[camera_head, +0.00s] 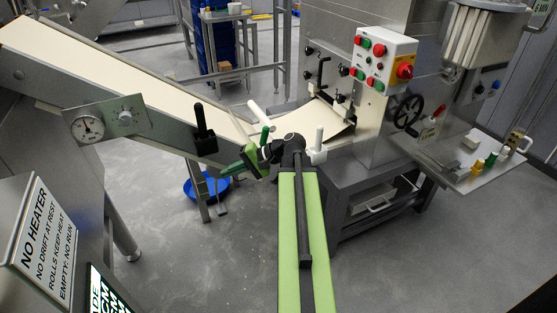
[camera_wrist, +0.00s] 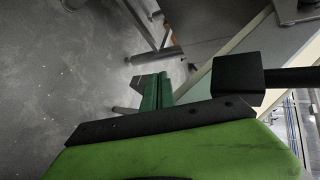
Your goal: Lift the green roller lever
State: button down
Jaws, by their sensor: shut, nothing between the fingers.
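A short dark green grip (camera_head: 265,136), which looks like the green roller lever, stands tilted just above my gripper, near the end of the conveyor. I cannot make out its base behind my arm. My gripper (camera_head: 226,171) points left beneath the conveyor's side, with its green fingers together and nothing between them. Its shut fingers also show in the wrist view (camera_wrist: 155,84). The green grip is not clear in the wrist view.
A black lever (camera_head: 203,125) stands on the conveyor side, left of my gripper; a black block and bar (camera_wrist: 238,78) show close by in the wrist view. A white roller handle (camera_head: 262,113) and white knob (camera_head: 318,140) are near. The conveyor (camera_head: 130,75) slopes down toward the machine.

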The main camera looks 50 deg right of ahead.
jog(key=s+d+r+m+t+h+b, duration=0.25)
jog(key=s+d+t+b, duration=0.2)
jog(key=s+d, duration=0.55)
jog(key=s+d+r+m+t+h+b, duration=0.2)
jog(key=s+d+m+t+b, duration=0.25)
jog(key=d, duration=0.95)
jog(key=w+a+r+p, duration=0.1)
jog(key=w+a+p, duration=0.2)
jog(key=w, duration=0.7)
jog(key=shift+a+r+t+p, duration=0.3)
jog(key=shift+a+r+p, duration=0.1)
jog(key=shift+a, duration=0.85)
jog(key=shift+y, duration=0.25)
jog(key=shift+d+r, duration=0.1)
